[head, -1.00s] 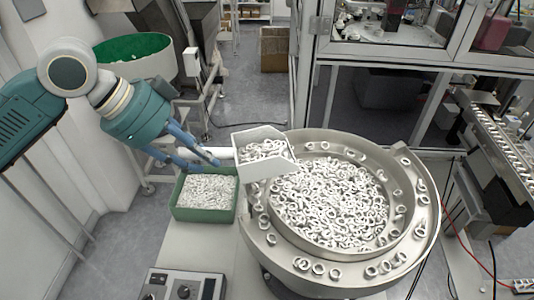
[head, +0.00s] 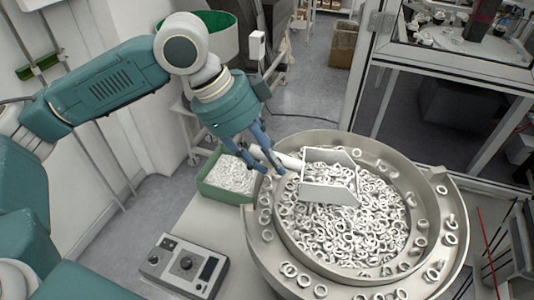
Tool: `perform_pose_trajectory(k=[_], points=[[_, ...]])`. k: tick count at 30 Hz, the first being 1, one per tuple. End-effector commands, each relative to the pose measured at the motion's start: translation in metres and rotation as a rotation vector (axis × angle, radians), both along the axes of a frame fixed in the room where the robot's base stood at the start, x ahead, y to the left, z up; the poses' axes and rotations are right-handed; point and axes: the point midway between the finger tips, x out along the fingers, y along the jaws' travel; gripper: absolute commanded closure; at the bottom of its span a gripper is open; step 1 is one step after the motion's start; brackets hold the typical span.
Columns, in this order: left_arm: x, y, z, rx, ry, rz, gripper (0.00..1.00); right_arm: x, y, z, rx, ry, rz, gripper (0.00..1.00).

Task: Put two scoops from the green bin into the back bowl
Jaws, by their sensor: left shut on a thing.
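The white scoop (head: 330,190) is over the vibratory bowl (head: 290,230), the only bowl in view, and looks tipped toward its middle. Some white rings show at the scoop; I cannot tell whether they are inside it or in the bowl behind it. The bowl holds a heap of white rings. My left gripper (head: 268,160) is shut on the scoop's handle (head: 288,158), above the bowl's left rim. The green bin (head: 224,194), full of small white rings, stands left of the bowl, below that gripper. My right gripper is not in view.
A control box (head: 183,265) with knobs sits at the front left of the table. A large green-lined hopper (head: 215,38) stands behind the arm. A framed machine enclosure (head: 440,72) is at the back right. The table between control box and bowl is clear.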

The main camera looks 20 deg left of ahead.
Motion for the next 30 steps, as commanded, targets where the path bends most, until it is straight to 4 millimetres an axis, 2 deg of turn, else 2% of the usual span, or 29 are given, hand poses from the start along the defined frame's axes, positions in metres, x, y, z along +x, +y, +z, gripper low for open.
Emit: perform_pose_trajectory(k=[1, 12, 19, 21, 30], points=[[0.002, -0.005, 0.019, 0.027, -0.005, -0.005, 1.0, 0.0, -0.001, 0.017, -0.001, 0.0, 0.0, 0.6], [0.006, -0.024, 0.056, 0.284, 0.041, -0.004, 1.0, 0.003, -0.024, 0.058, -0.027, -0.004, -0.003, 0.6], [0.008, -0.037, 0.08, 0.449, 0.07, -0.002, 1.0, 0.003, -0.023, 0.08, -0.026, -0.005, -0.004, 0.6], [0.009, -0.043, 0.079, 0.492, 0.08, -0.003, 1.0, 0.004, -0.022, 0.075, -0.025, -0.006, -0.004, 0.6], [0.014, -0.07, 0.103, 0.683, 0.114, -0.002, 1.0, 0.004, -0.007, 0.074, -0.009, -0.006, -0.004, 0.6]])
